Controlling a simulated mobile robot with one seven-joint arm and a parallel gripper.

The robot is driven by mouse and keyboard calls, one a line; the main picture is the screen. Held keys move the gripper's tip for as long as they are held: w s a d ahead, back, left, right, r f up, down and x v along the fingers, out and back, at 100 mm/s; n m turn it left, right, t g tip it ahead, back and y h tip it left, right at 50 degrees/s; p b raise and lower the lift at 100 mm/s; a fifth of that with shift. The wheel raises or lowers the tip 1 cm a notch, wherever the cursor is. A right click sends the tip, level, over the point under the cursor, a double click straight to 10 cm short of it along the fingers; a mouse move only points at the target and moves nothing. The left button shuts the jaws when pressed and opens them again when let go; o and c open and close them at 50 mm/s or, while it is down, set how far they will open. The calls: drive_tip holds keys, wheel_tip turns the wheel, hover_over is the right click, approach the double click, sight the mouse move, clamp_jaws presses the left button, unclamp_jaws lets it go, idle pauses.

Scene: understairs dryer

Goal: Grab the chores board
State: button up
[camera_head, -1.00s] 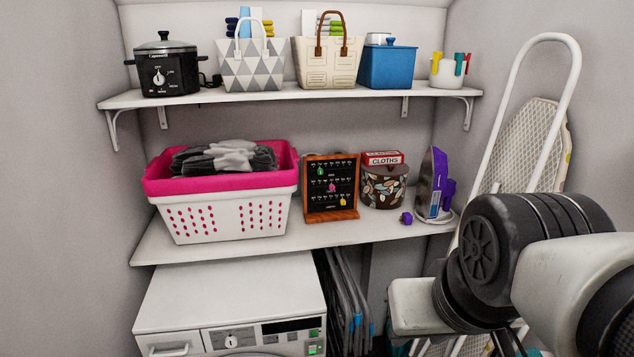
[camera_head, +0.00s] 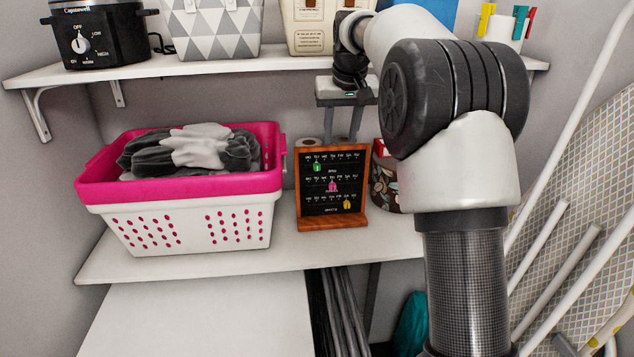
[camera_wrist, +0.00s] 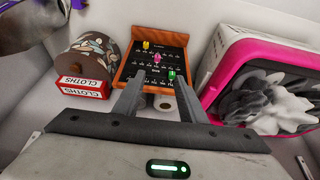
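The chores board (camera_head: 331,188) is a small black panel in an orange-brown wooden frame with green, pink and yellow tags. It stands upright on the lower shelf. My gripper (camera_head: 342,136) is just above its top edge, fingers pointing down. The wrist view shows the board (camera_wrist: 150,62) upside down beyond the fingertips. My gripper (camera_wrist: 160,80) is open there, one finger towards each side of the board's top edge, with nothing held. Whether the fingertips touch the board cannot be told.
A pink-and-white laundry basket (camera_head: 190,222) with grey cloths stands left of the board. A patterned round container (camera_wrist: 95,52) and a cloths box (camera_wrist: 82,88) stand on its other side. Paper rolls (camera_head: 308,143) sit behind it. The upper shelf (camera_head: 215,67) is close above my gripper.

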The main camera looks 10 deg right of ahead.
drive_tip(key=w+f, duration=0.4)
approach(333, 184)
drive_tip(key=f, duration=0.2)
drive_tip(key=shift+w+p+x, duration=0.15)
drive_tip(key=shift+p+x, duration=0.25)
drive_tip(key=shift+x, duration=0.95)
drive_tip(key=shift+w+p+x, duration=0.15)
drive_tip(key=shift+p+x, duration=0.2)
drive_tip(key=shift+x, duration=1.05)
drive_tip(key=shift+r, duration=0.15)
clamp_jaws()
drive_tip(key=shift+w+r, duration=0.1)
drive_tip(key=shift+r, duration=0.1)
